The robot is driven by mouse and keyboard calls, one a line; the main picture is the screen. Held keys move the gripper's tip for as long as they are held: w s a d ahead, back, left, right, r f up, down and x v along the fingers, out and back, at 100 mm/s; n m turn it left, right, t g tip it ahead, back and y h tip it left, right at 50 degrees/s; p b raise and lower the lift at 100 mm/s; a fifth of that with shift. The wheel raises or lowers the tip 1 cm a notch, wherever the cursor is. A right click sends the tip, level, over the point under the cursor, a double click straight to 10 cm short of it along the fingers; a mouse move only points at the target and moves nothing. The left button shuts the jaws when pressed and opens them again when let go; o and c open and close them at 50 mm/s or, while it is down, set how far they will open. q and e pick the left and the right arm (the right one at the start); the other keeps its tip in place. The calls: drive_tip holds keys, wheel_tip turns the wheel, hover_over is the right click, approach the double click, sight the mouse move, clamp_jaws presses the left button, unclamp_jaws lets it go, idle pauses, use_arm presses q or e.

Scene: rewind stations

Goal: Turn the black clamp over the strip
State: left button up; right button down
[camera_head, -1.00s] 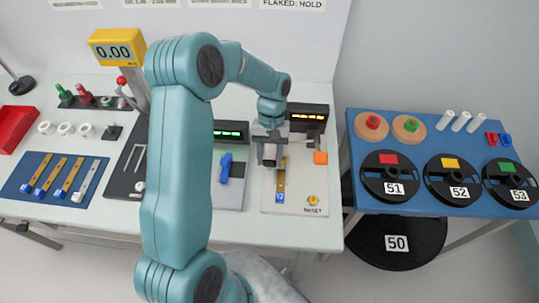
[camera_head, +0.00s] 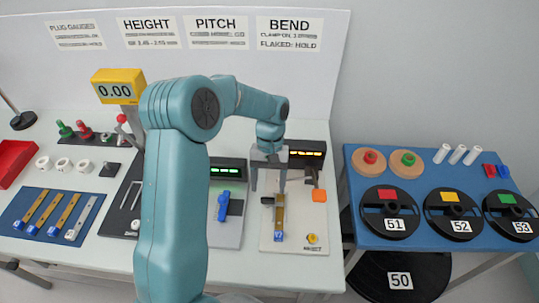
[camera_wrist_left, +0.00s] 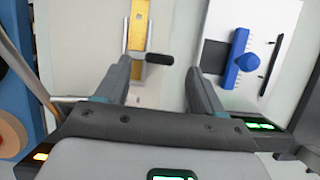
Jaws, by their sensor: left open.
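The brass strip (camera_head: 279,212) with a blue end tag lies on the white bend station plate (camera_head: 298,238). In the left wrist view the strip (camera_wrist_left: 138,28) runs up from the left finger. The black clamp's dark handle (camera_head: 267,200) shows beside the strip; in the left wrist view the handle (camera_wrist_left: 158,59) lies crosswise, right of the strip. My left gripper (camera_head: 268,184) is open above the strip. In the left wrist view its fingertips (camera_wrist_left: 165,64) stand on either side of the handle, which is nearer the left finger. The clamp's base is partly hidden. My right gripper is out of view.
A blue table (camera_head: 435,233) with numbered reels is at the right.

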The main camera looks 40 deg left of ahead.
use_arm(q)
drive_tip(key=v, duration=1.2)
drive_tip(key=shift+w+r, duration=0.15)
drive_tip(key=shift+r, duration=0.2)
